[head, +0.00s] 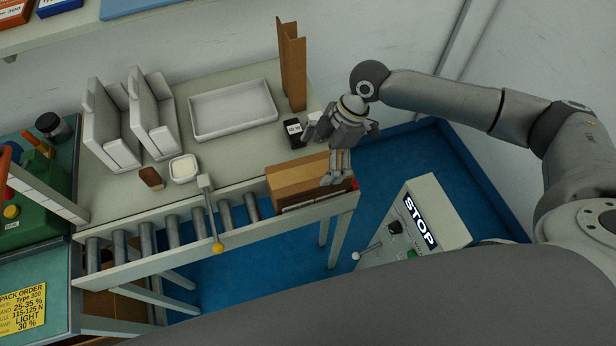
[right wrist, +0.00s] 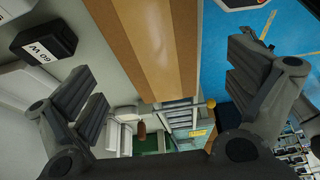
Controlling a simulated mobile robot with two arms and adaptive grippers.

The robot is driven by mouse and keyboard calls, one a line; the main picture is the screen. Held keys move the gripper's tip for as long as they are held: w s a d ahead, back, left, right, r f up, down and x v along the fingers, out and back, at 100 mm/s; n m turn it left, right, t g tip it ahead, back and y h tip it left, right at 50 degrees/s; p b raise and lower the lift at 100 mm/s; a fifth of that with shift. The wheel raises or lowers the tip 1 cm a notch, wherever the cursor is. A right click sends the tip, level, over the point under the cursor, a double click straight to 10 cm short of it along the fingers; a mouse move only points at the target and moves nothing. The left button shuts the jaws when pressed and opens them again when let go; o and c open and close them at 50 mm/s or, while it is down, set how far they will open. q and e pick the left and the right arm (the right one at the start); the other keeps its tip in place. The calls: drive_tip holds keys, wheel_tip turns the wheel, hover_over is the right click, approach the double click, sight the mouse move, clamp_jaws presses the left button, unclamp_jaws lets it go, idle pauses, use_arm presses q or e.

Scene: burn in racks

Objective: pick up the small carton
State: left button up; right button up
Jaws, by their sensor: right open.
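The small carton (head: 297,180) is a brown box at the right end of the roller conveyor. In the right wrist view the carton (right wrist: 158,45) shows a lighter tape strip and lies between the two spread fingers, ahead of them. My right gripper (head: 326,157) is open and empty, above the right end of the carton and partly covering it in the head view. In the right wrist view its fingers (right wrist: 165,105) stand wide apart, one on each side. I cannot tell whether they touch the carton. My left gripper is not in view.
A black 60 W block (head: 292,132) lies close left of the gripper. A tall brown cardboard piece (head: 292,65) stands behind it. A white tray (head: 233,133) and grey stands (head: 110,140) are on the bench. A STOP box (head: 440,205) stands front right.

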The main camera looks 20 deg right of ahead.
sight(310, 171)
drive_tip(key=shift+a+f, duration=0.3)
drive_tip(key=shift+f, duration=0.3)
drive_tip(key=p+x, duration=0.2)
drive_tip(key=x, duration=0.2)
drive_tip(key=shift+w+a+f, duration=0.15)
drive_tip(key=shift+a, duration=0.1)
drive_tip(key=shift+a+f, duration=0.1)
drive_tip(key=shift+f, duration=0.25)
drive_tip(key=c, duration=1.5)
drive_tip(key=shift+w+r, duration=0.1)
drive_tip(key=shift+c, duration=0.7)
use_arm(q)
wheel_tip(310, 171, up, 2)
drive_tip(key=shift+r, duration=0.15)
use_arm(e)
drive_tip(key=shift+r, duration=0.1)
